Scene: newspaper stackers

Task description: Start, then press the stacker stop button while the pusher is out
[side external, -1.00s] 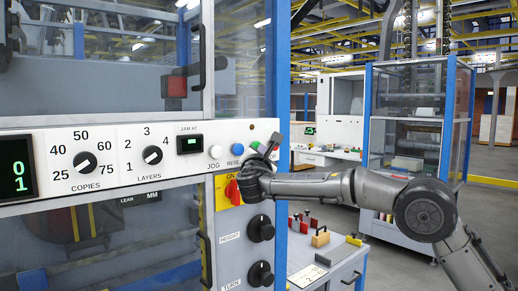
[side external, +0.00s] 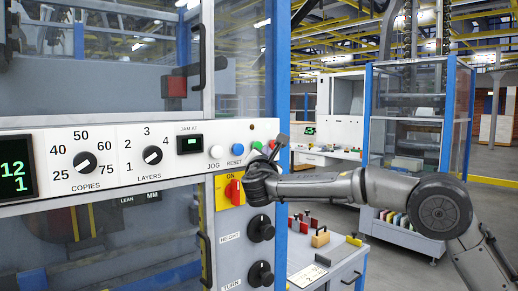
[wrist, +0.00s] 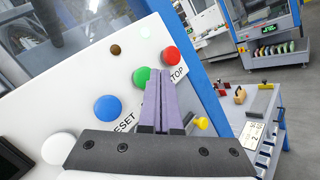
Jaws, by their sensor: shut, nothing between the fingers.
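The white control panel (side external: 110,160) carries a green button (side external: 256,146) and a red button (side external: 272,144) at its right end. In the wrist view the red stop button (wrist: 170,56) sits above and right of the green button (wrist: 141,76), beside a partly covered "STOP" label. My gripper (wrist: 161,72) is shut and empty; its tips appear just below and between these two buttons. In the side view my gripper (side external: 282,142) is beside the red button; contact cannot be told. The counter display (side external: 17,176) reads 12 over 1. I cannot make out the pusher.
A blue reset button (side external: 238,149) and white jog button (side external: 215,152) lie left of the green one. A red switch (side external: 234,192) and black knobs (side external: 261,228) sit below. A blue post (side external: 284,80) stands at the panel's right edge. A cart (side external: 325,265) stands lower right.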

